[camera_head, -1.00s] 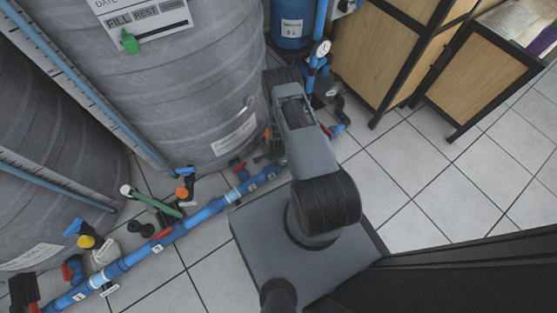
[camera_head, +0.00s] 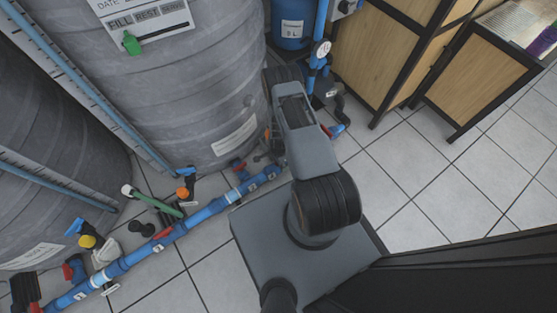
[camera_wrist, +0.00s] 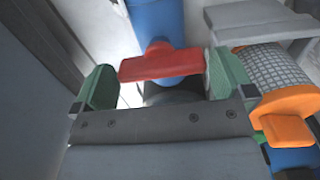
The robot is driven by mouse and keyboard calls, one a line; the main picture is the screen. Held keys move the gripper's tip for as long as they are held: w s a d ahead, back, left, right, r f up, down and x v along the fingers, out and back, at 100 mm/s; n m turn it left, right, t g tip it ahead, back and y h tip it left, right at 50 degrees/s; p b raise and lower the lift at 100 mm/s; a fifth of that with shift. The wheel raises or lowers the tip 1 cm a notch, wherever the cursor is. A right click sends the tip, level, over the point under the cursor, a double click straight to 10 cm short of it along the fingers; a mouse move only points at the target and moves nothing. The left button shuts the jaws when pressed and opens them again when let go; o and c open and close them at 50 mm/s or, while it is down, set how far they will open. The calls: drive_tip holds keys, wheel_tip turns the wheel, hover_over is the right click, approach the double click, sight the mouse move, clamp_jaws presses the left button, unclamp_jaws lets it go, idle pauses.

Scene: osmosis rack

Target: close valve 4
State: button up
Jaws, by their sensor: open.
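In the wrist view, a red valve handle (camera_wrist: 160,64) sits on a blue pipe (camera_wrist: 158,18). My gripper (camera_wrist: 163,80) is open, its green fingers on either side of the handle. The handle lies crosswise and its ends come close to both fingers; I cannot tell whether they touch. No number is readable on this valve. In the head view, my arm hides most of the gripper and the handle. The blue floor pipe (camera_head: 205,213) carries numbered tags and several valves, including a red handle (camera_head: 238,167) left of my arm.
An orange valve part (camera_wrist: 287,127) sits close right of my gripper in the wrist view. A large grey tank (camera_head: 190,90) stands left of my arm. A blue canister (camera_head: 291,25) and wooden cabinet (camera_head: 372,55) stand behind. Tiled floor (camera_head: 450,190) is clear at right.

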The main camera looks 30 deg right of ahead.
wheel_tip(320, 180, up, 13)
drive_tip(key=p, duration=0.7)
drive_tip(key=shift+f, duration=0.1)
drive_tip(key=s+a+r+n+g, duration=0.2)
drive_tip(key=s+n+g, duration=0.1)
drive_tip(key=s+n, duration=0.15)
drive_tip(key=s+a+r+n+t+p, duration=0.2)
drive_tip(key=r+p, duration=0.7)
drive_tip(key=r, duration=1.5)
drive_tip(key=s+a+r+n+t+p, duration=0.1)
drive_tip(key=r+n+p, duration=0.5)
drive_tip(key=r, duration=1.9)
drive_tip(key=s+a+r+n+t+p, duration=0.2)
drive_tip(key=r+p, duration=1.1)
drive_tip(key=r, duration=1.2)
drive_tip(key=shift+s+a+r+n+t, duration=0.2)
drive_tip(key=shift+s+a+n+t, duration=0.15)
drive_tip(key=shift+a+n+t, duration=0.65)
drive_tip(key=shift+d+n, duration=0.25)
drive_tip(key=shift+d, duration=0.05)
drive_tip(key=shift+c, duration=0.3)
